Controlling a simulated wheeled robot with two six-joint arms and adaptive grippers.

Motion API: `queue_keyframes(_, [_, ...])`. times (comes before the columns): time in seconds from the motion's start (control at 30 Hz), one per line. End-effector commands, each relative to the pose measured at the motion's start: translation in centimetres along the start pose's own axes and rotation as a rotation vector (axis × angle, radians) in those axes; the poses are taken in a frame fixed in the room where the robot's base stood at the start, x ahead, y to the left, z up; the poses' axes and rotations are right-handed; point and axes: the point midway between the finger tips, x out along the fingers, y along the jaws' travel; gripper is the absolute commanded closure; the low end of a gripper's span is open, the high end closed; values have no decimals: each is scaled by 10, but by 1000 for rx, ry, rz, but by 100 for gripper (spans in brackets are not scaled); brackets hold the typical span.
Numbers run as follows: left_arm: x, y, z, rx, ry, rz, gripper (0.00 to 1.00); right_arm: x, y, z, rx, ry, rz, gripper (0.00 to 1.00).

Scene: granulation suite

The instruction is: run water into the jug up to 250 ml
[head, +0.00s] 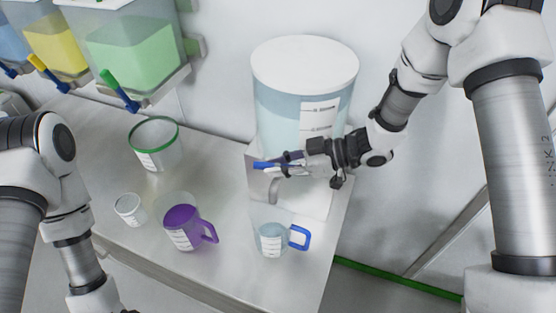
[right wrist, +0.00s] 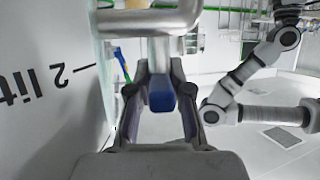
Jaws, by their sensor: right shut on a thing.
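The clear jug with a blue handle (head: 270,241) stands upright on the steel bench below the metal spout (head: 274,188) of the large water tank (head: 280,110). The jug has a white scale label; its water level and any running stream are too small to tell. My right gripper (head: 292,163) is at the tank's tap, shut on the blue tap lever (head: 262,166). The lever's blue end (right wrist: 161,98) shows between the fingers in the right wrist view. My left arm reaches down at the left of the head view; its gripper is out of frame.
A purple jug (head: 182,232), a small white cup (head: 130,210) and a green-rimmed beaker (head: 156,150) stand left on the bench (head: 100,165). Dispensers with green (head: 125,55) and yellow (head: 58,45) contents hang above. The bench's right edge is close to the blue-handled jug.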

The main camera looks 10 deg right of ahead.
Motion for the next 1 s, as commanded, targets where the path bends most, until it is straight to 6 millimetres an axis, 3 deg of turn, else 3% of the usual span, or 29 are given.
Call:
queue_keyframes(0.17, [1, 0, 0, 0, 0, 0, 55, 0, 0, 0, -1, 1, 2, 100])
queue_keyframes(0.2, [1, 0, 0, 0, 0, 0, 55, 0, 0, 0, -1, 1, 2, 74])
queue_keyframes(0.27, [1, 0, 0, 0, 0, 0, 55, 0, 0, 0, -1, 1, 2, 55])
queue_keyframes(0.63, [1, 0, 0, 0, 0, 0, 55, -2, 1, -6, -3, 2, 3, 55])
queue_keyframes(1.0, [1, 0, 0, 0, 0, 0, 55, -31, 1, -78, -5, 2, 3, 55])
